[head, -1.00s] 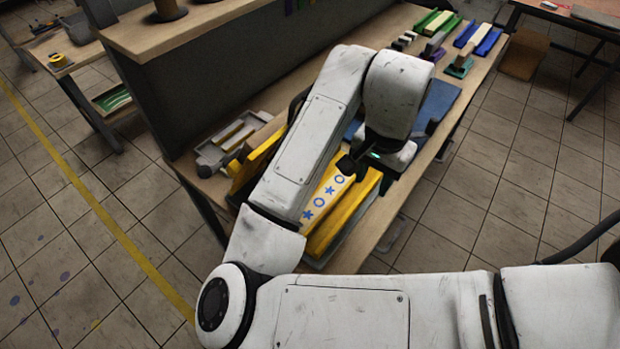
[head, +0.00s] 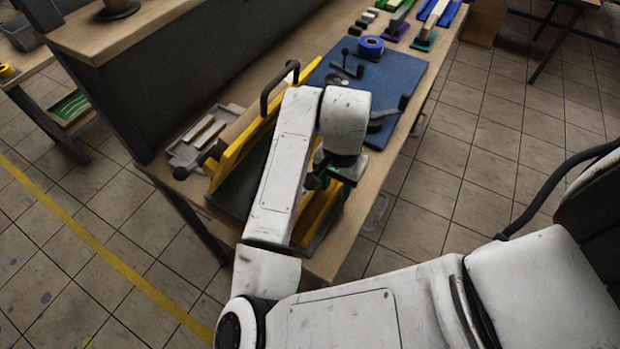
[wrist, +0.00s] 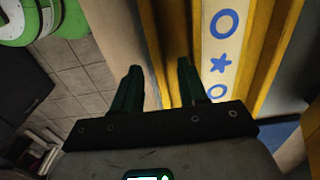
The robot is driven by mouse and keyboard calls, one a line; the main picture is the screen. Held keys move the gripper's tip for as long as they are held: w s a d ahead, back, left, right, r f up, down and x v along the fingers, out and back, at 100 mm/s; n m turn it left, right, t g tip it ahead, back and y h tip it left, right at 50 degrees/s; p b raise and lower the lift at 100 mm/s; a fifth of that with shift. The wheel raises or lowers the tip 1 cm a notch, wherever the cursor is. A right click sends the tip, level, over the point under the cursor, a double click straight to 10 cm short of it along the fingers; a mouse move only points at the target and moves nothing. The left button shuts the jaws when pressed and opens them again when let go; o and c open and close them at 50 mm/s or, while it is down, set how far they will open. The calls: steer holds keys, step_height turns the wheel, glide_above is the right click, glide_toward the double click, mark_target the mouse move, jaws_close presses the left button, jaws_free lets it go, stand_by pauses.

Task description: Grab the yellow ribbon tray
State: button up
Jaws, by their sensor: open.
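The yellow ribbon tray (head: 322,210) lies on the near end of the workbench (head: 345,245), in the dark base of a press. My arm hides much of it in the head view. In the wrist view the tray (wrist: 262,55) shows yellow rails along a white ribbon (wrist: 221,45) with blue rings and a star. My gripper (head: 322,180) hangs over the tray. In the wrist view its two dark green fingers (wrist: 158,88) stand apart with nothing held, over the tray's left rails. I cannot tell whether they touch it.
The press's raised yellow frame (head: 228,165) with a black handle (head: 266,90) stands left of my arm. A blue mat (head: 408,75) and blue tape roll (head: 370,46) lie beyond. A grey tray (head: 190,150) sits left. Tiled floor right of the bench is mostly clear.

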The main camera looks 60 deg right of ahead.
steer(key=shift+f, duration=0.65)
steer(key=shift+c, duration=0.4)
jaws_close()
